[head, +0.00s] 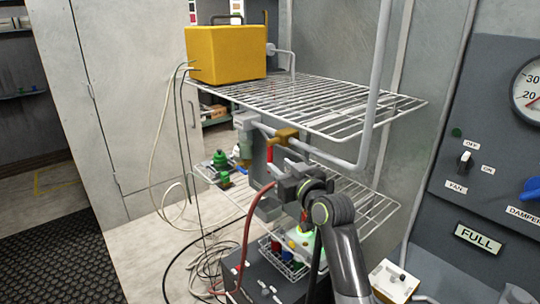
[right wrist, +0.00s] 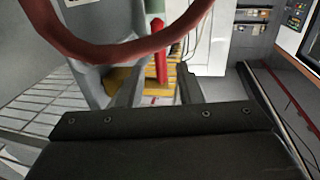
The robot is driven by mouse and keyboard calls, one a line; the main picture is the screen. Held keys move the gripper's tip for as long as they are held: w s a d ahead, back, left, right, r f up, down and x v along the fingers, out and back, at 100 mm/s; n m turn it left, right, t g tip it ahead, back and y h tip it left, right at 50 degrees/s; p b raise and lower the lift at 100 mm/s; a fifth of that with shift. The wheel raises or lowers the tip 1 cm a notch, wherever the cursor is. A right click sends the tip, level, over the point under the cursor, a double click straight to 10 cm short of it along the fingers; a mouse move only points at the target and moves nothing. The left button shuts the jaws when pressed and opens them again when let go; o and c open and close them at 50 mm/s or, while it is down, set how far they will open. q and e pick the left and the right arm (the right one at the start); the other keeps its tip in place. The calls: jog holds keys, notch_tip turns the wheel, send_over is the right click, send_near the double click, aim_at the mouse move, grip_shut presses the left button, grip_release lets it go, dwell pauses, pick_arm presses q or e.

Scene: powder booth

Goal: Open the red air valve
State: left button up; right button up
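The air valve has a brass body (head: 286,135) on the grey pipe below the upper wire shelf. Its red handle (head: 270,153) hangs down from the body. My right gripper (head: 280,174) is just below and to the right of the handle in the head view. In the right wrist view the red handle (right wrist: 159,45) shows upright between the two fingers (right wrist: 160,72). The fingers are apart and open. I cannot tell whether they touch the handle. My left gripper is not in view.
A red hose (head: 247,225) runs beside my right gripper and crosses the right wrist view (right wrist: 100,45). A yellow box (head: 226,54) stands on the upper wire shelf (head: 330,107). A grey control panel (head: 485,150) is at the right. Cables hang at the left.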

aim_at(271, 159)
jog(key=shift+p+x, duration=0.55)
jog(key=shift+x, duration=2.65)
jog(key=shift+c, duration=0.4)
grip_shut()
